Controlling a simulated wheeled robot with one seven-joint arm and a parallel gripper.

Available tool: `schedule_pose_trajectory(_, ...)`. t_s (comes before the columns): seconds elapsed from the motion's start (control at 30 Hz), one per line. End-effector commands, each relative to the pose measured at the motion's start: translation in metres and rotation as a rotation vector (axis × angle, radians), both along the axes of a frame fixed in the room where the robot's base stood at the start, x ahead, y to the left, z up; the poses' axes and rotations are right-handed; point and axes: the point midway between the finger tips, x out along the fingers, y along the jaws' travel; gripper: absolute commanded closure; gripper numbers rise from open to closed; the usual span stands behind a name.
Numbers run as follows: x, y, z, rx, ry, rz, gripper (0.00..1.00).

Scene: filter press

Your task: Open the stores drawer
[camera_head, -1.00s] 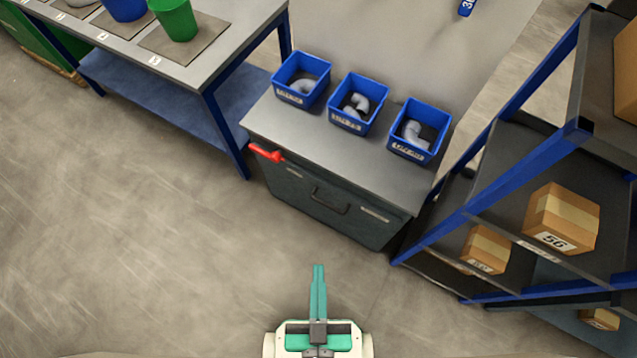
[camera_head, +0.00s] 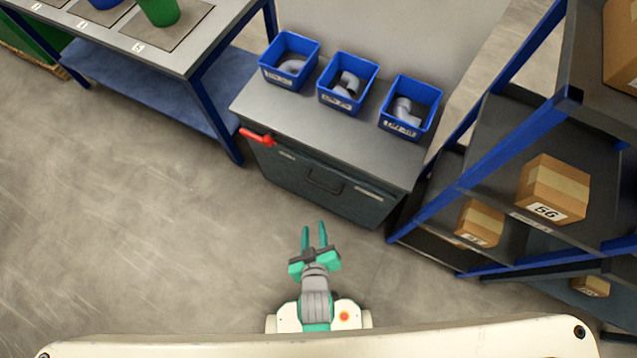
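The stores drawer (camera_head: 300,182) is the dark grey front of a cabinet with a grey top (camera_head: 310,128). It looks shut, flush with the cabinet. A dark handle (camera_head: 325,181) sits at the middle of its front. A red lever (camera_head: 257,136) is at the upper left corner of the front. My gripper (camera_head: 314,230) is in front of the drawer, below the handle in the picture and apart from it. Its two green fingers are spread with nothing between them.
Three blue bins (camera_head: 347,85) with grey pipe elbows stand on the cabinet top. A bench with blue legs (camera_head: 213,118) is at the left. A blue-framed shelf (camera_head: 500,145) with cardboard boxes stands close at the right. The floor (camera_head: 150,240) in front is clear.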

Motion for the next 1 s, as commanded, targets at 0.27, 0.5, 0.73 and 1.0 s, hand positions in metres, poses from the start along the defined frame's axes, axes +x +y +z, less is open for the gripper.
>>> schedule_pose_trajectory(0.27, 0.064, -0.002, -0.057, -0.164, 0.216, 0.128, 0.69)
schedule_pose_trajectory(0.5, 0.115, -0.006, -0.079, -0.283, 0.409, 0.258, 0.69)
schedule_pose_trajectory(0.73, 0.160, -0.010, -0.075, -0.372, 0.592, 0.394, 0.69)
schedule_pose_trajectory(1.0, 0.187, -0.013, -0.056, -0.422, 0.737, 0.512, 0.69)
